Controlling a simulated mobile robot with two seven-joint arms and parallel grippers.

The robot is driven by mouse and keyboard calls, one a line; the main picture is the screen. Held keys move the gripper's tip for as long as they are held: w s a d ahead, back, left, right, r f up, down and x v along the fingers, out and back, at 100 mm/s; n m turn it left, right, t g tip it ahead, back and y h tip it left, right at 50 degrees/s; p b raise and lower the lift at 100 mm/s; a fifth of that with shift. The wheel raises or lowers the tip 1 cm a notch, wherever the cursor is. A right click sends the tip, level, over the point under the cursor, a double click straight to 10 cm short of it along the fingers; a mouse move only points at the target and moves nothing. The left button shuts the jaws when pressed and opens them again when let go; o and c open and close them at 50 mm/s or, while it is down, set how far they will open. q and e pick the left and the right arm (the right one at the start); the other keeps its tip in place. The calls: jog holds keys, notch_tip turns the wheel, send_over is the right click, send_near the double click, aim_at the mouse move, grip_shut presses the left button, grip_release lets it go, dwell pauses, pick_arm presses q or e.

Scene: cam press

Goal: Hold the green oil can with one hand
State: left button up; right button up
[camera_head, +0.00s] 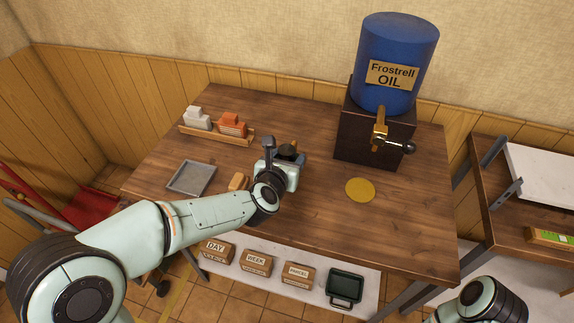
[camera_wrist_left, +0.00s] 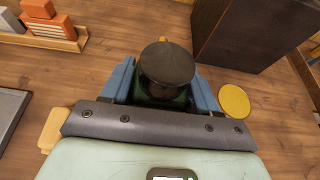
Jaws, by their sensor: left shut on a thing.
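The green oil can (camera_wrist_left: 160,94), with a dark round top, stands between the two blue-grey fingers of my left gripper (camera_wrist_left: 161,86) in the left wrist view. The fingers are shut on its sides. In the head view my left gripper (camera_head: 283,162) is over the middle of the wooden table, and only the dark upper part of the can (camera_head: 288,149) shows past it. The can's base is hidden, so I cannot tell whether it touches the table. My right arm shows at the bottom right, but its gripper is not visible.
A blue oil barrel (camera_head: 396,65) with a brass tap (camera_head: 380,130) sits on a dark box behind right. A yellow disc (camera_head: 360,190) lies before it. A grey tray (camera_head: 191,178) and a wooden rack (camera_head: 217,132) are left. Labelled boxes (camera_head: 256,262) stand below the table's front edge.

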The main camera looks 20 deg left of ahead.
pick_arm(q)
notch_tip(320, 180, up, 15)
jog(key=p, duration=0.6)
jog(key=shift+r+p, duration=0.2)
jog(key=shift+p, duration=0.2)
pick_arm(e)
jog(key=w+r, duration=0.5)
jog(key=r, duration=0.4)
jog(key=shift+w+t, duration=0.15)
jog(key=shift+t, duration=0.15)
pick_arm(q)
jog(key=o, duration=0.4)
jog(key=c, duration=0.6)
